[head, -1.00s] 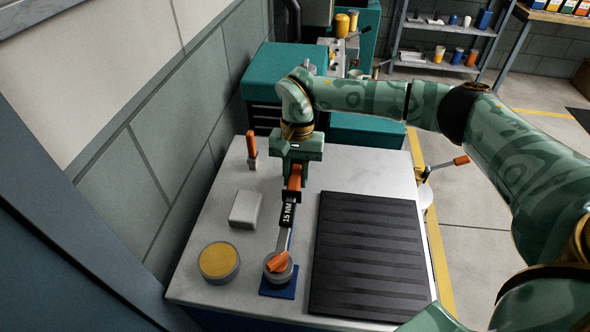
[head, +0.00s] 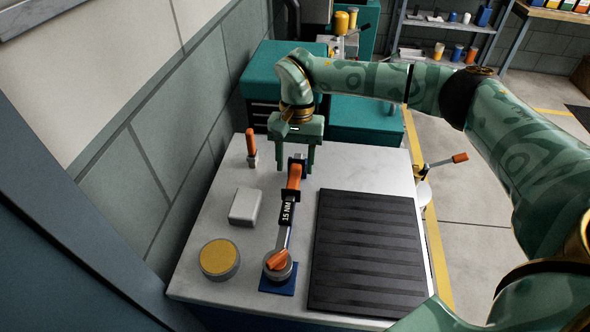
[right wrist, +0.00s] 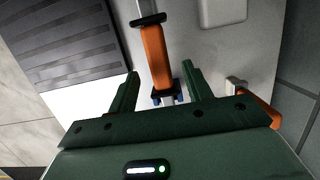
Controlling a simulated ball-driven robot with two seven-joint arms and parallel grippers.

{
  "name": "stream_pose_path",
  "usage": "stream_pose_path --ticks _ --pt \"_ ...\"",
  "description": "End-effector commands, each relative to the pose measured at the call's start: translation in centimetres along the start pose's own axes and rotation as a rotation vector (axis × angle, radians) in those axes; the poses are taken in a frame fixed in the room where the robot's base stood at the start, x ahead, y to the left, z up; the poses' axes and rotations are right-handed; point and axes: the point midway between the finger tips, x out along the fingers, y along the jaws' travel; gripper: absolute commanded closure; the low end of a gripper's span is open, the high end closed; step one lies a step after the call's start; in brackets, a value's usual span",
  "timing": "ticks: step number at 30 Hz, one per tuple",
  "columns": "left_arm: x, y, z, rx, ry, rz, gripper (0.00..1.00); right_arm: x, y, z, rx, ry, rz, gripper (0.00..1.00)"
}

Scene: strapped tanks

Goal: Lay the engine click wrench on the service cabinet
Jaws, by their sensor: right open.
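The click wrench (head: 293,178) has an orange handle, a black "15 NM" label and a steel shaft. Its handle points to the back, and its front end meets a grey round piece with an orange top (head: 278,262) on a blue plate (head: 278,286). All this is on the white worktop (head: 375,176). My right gripper (head: 295,168) is open above the back end of the handle. In the right wrist view the orange handle (right wrist: 156,58) lies between and ahead of the open fingers (right wrist: 162,77), with gaps on both sides. My left gripper is not in view.
A black ribbed mat (head: 367,252) lies to the right of the wrench. A white block (head: 245,207), a yellow-topped round tin (head: 219,260) and an upright orange-handled tool (head: 252,146) stand to the left. A teal cabinet (head: 283,66) is behind; a wall runs along the left.

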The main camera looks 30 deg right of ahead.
Motion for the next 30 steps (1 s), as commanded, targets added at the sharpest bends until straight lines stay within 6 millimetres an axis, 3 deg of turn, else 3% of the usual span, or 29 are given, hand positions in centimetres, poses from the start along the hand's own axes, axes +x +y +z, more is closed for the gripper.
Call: stream_pose_path --ticks 1,6,12,18,30 --pt "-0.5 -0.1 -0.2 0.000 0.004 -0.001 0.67 -1.9 -0.1 0.0 -0.001 0.007 -0.004 0.50" --pt "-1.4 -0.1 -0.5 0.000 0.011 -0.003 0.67 -6.7 0.0 0.0 0.001 0.007 -0.004 0.50" --pt "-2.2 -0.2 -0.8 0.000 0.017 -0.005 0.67 -11.0 0.0 0.0 0.000 0.004 -0.003 0.50" --pt "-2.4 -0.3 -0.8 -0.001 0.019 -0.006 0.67 -12.7 0.0 0.0 -0.001 0.000 -0.001 0.50" --pt "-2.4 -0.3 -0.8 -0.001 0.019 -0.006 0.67 -12.8 0.0 0.0 0.000 0.000 -0.001 0.50"
